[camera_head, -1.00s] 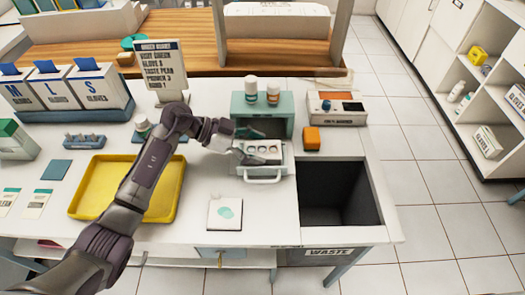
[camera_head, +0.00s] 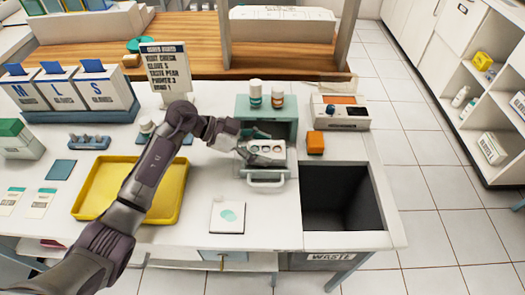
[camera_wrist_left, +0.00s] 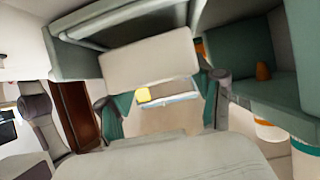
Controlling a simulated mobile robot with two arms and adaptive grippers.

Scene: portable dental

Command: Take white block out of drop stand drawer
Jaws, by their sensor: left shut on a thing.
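The drop stand (camera_head: 284,108) is a green box with two small bottles on top, on the white counter. Its white drawer (camera_head: 267,184) is pulled out toward me. My left gripper (camera_head: 255,152) is at the drawer, shut on the white block (camera_head: 266,147), which shows round marks on its face. The block looks tilted and just above the drawer; I cannot tell if it still touches it. In the left wrist view the block (camera_wrist_left: 150,65) sits at the green finger pads of my left gripper (camera_wrist_left: 162,100). My right gripper is out of view.
An orange block (camera_head: 315,143) and a control box (camera_head: 341,112) stand right of the stand. The waste opening (camera_head: 342,195) is at front right. A yellow tray (camera_head: 86,198) lies to the left, with a white card (camera_head: 227,217) on the clear counter near the drawer.

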